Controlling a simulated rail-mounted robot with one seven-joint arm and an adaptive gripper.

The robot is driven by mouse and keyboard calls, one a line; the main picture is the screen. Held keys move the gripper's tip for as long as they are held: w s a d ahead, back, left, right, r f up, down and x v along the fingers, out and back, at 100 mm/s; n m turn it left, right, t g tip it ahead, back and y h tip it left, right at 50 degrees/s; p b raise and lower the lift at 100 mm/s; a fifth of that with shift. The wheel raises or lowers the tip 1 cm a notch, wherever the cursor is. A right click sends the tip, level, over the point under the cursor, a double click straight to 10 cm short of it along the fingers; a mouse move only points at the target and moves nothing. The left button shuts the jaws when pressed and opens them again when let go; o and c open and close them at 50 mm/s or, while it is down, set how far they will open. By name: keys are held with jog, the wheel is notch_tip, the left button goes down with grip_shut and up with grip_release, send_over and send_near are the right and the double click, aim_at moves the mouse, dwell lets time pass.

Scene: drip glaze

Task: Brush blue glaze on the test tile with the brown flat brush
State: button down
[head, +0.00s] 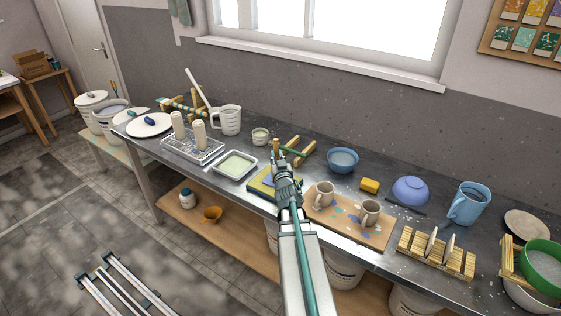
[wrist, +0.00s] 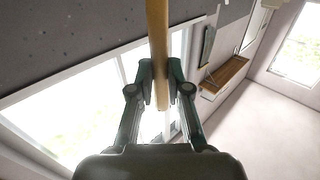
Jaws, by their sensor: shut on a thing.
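My gripper (head: 278,170) is over the middle of the metal bench in the head view. In the wrist view my gripper (wrist: 160,92) is shut on a tan wooden handle (wrist: 157,35), which I take to be the brown flat brush. Its bristles cannot be made out. A blue bowl (head: 342,161) stands behind and to the right; whether it holds the blue glaze is unclear. Pale upright pieces (head: 431,243) stand in a slatted wooden rack (head: 408,243) at right; they may be test tiles. A flat yellow item (head: 259,186) lies partly hidden beside my gripper.
Two mugs (head: 324,194) stand on a splattered board (head: 345,226) right of my arm. A wooden rest (head: 300,148) is behind my gripper. A yellow sponge (head: 370,185), an upturned blue bowl (head: 411,190) and a blue jug (head: 470,203) are farther right. A glaze tray (head: 235,164) is left.

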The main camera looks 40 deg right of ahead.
jog(key=w+b, duration=0.1)
jog(key=b, duration=0.1)
jog(key=w+a+b, duration=0.1)
jog(key=w+b, duration=0.1)
jog(key=shift+w, duration=0.3)
jog(key=shift+s, duration=0.1)
dwell(0.5)
jog(key=s+p, duration=0.1)
jog(key=p, duration=0.1)
jog(key=s+d+p, duration=0.1)
jog(key=p, duration=0.1)
jog(key=shift+s, duration=0.35)
jog(key=shift+s+p, duration=0.15)
jog(key=shift+p, duration=0.25)
